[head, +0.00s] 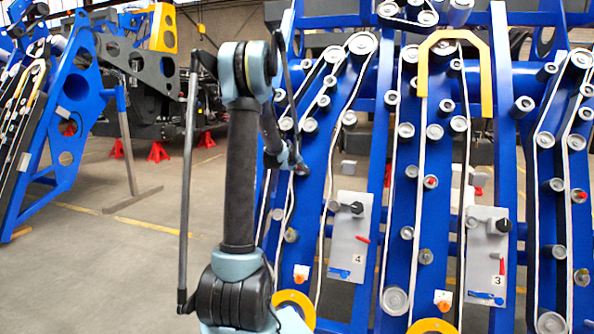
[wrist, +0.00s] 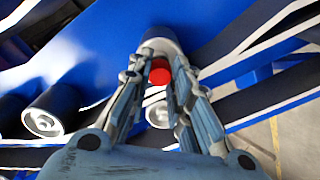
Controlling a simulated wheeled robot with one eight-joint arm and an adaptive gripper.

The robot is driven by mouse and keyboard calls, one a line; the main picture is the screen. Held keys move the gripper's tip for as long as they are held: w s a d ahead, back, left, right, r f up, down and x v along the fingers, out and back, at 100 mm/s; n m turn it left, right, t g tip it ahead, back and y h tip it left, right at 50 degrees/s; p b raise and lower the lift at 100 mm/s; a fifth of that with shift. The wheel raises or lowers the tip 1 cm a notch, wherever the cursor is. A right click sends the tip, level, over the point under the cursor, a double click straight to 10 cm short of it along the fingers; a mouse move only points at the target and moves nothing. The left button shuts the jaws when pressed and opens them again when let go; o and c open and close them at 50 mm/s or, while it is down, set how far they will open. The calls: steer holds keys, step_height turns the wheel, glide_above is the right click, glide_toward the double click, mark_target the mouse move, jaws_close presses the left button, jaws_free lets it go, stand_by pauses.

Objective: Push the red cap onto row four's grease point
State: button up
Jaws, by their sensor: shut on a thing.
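My gripper (head: 301,169) is up against the blue row four in the head view, above the panel marked 4 (head: 350,260). In the wrist view my gripper (wrist: 160,65) has its fingers closed in around the small round red cap (wrist: 160,76). The cap lies between the fingertips, beside a grey roller (wrist: 158,36). Row four's grease point is hidden behind my gripper and the cap. I cannot tell whether the cap touches it.
Rollers and pale belts crowd both rows. A yellow arch (head: 455,37) spans row three's top. Open floor (head: 150,215) lies left.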

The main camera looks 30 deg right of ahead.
steer(key=shift+v, duration=1.95)
steer(key=shift+w+f, duration=0.1)
steer(key=shift+x, duration=0.9)
steer(key=shift+x, duration=1.05)
stand_by(0.4)
steer(key=o, duration=0.8)
steer(key=shift+d, duration=0.1)
steer(key=shift+c, duration=0.2)
steer(key=v, duration=1.2)
